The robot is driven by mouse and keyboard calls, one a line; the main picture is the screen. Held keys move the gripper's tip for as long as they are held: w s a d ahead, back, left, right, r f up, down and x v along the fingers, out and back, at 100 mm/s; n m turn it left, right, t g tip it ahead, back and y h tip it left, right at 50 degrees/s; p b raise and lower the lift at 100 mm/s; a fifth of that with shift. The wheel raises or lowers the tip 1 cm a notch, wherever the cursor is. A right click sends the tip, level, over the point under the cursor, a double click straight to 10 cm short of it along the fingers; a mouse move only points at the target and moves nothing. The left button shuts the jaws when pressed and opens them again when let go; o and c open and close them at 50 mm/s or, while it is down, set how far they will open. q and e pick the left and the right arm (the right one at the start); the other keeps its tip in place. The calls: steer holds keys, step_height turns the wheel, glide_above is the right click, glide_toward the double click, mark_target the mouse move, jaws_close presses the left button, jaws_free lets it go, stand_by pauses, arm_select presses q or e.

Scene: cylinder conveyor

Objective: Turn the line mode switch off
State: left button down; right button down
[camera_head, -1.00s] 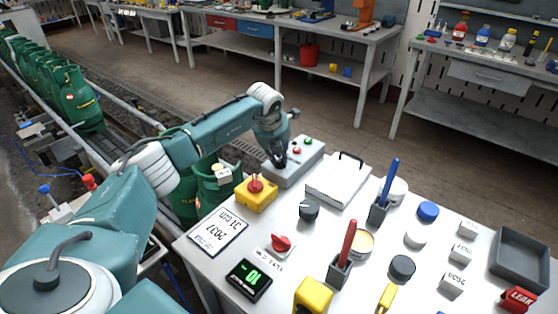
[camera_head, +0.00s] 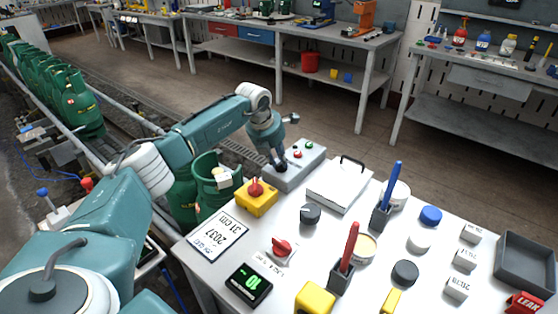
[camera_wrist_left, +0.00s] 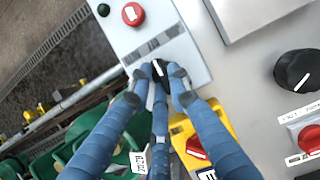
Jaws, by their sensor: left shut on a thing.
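A grey control box (camera_head: 291,176) stands at the table's back left corner, with a red and a green button on top. At its near end is a black switch knob (camera_wrist_left: 158,72), seen between my fingertips in the left wrist view. A white mark shows on the knob; labels beside it are too small to read. My left gripper (camera_head: 279,168) reaches down onto this end of the box and is shut on the knob, hiding most of it in the head view. My right gripper is in neither view.
Close by are a yellow box with a red knob (camera_head: 257,197), a black dial (camera_head: 310,214), a red rotary knob (camera_head: 281,247) and a white binder (camera_head: 338,187). Pen holders and a grey tray (camera_head: 525,262) lie further right. Green gas cylinders (camera_head: 78,108) line the conveyor at left.

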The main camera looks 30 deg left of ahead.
arm_select(q)
steer(key=shift+r, duration=0.1)
steer(key=c, duration=1.9)
jaws_free()
steer(key=shift+o, duration=0.2)
steer(key=v, duration=1.2)
